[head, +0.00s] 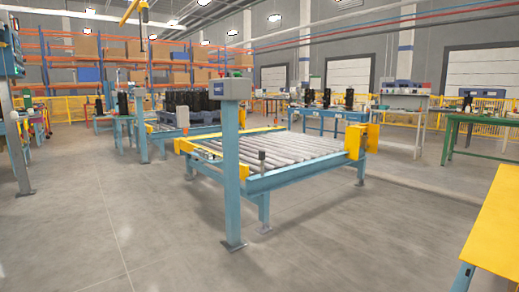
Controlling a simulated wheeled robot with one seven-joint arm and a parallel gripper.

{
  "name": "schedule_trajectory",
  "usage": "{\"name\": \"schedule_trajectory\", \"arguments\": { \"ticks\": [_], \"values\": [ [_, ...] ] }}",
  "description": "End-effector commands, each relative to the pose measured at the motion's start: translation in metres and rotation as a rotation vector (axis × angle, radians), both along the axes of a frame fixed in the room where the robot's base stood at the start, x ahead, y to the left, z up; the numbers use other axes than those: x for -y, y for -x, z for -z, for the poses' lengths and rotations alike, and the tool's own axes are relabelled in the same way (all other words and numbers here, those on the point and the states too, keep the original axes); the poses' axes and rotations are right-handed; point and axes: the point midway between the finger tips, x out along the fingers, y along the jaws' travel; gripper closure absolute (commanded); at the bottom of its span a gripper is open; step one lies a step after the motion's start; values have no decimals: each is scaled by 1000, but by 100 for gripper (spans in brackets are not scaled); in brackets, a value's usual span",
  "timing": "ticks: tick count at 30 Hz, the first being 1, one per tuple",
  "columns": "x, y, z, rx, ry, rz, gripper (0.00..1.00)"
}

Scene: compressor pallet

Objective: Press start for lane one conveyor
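A roller conveyor (285,147) with a light blue frame and yellow end guards stands in the middle of the head view. A grey control box (230,89) sits on a blue post (233,180) at the conveyor's near left corner. The box has a small blue label too small to read, and small green and red parts on top. Its buttons are too small to make out clearly. A second blue post (140,100) with a box stands further back on the left. I cannot tell from the labels which lane each box serves. My gripper is not in view.
Dark units stand on a pallet (183,117) on the conveyor behind. A yellow-topped table (500,230) juts in at the lower right. A blue-grey post with a panel (10,45) stands at far left. The concrete floor (130,235) before the control post is clear.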

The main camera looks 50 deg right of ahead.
Motion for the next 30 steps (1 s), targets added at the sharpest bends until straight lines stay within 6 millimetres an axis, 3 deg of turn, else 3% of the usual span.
{"name": "schedule_trajectory", "arguments": {
  "ticks": [2, 21, 30],
  "values": [
    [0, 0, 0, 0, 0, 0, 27],
    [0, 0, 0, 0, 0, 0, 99],
    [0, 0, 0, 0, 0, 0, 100]
  ]
}}
